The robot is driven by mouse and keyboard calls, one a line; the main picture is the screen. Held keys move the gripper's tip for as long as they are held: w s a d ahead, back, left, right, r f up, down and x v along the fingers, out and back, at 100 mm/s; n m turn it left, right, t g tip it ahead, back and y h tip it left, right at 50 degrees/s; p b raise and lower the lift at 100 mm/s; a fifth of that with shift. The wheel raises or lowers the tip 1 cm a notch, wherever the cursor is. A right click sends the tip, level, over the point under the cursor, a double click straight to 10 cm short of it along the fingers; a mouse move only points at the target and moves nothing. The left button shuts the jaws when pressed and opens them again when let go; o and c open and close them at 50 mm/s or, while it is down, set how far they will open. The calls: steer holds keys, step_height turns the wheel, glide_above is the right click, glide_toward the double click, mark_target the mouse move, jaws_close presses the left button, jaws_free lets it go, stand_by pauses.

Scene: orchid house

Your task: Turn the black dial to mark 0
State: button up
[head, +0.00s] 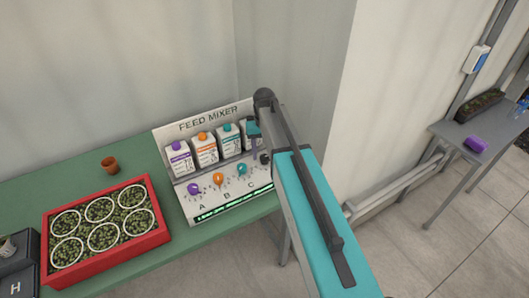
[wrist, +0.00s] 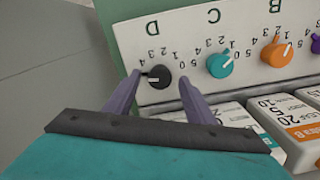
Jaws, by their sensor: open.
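The black dial (wrist: 160,76) sits under the letter D on the white panel in the wrist view, where the picture is upside down. A pale line shows on its face, but I cannot tell which mark it points at. My gripper (wrist: 161,80) is open, with one purple finger at each side of the dial. I cannot tell whether the fingers touch it. In the head view the black dial (head: 264,158) shows at the panel's right end, beside my arm, and my fingers are hidden there.
The feed mixer (head: 215,125) holds several cartons above purple, orange and teal dials (head: 241,169). The teal dial (wrist: 220,65) is close to my right finger in the wrist view. A red tray (head: 75,270) of potted plants and a small clay pot (head: 109,164) stand on the green table.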

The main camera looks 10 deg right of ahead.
steer(key=shift+f, duration=0.35)
steer(key=c, duration=1.1)
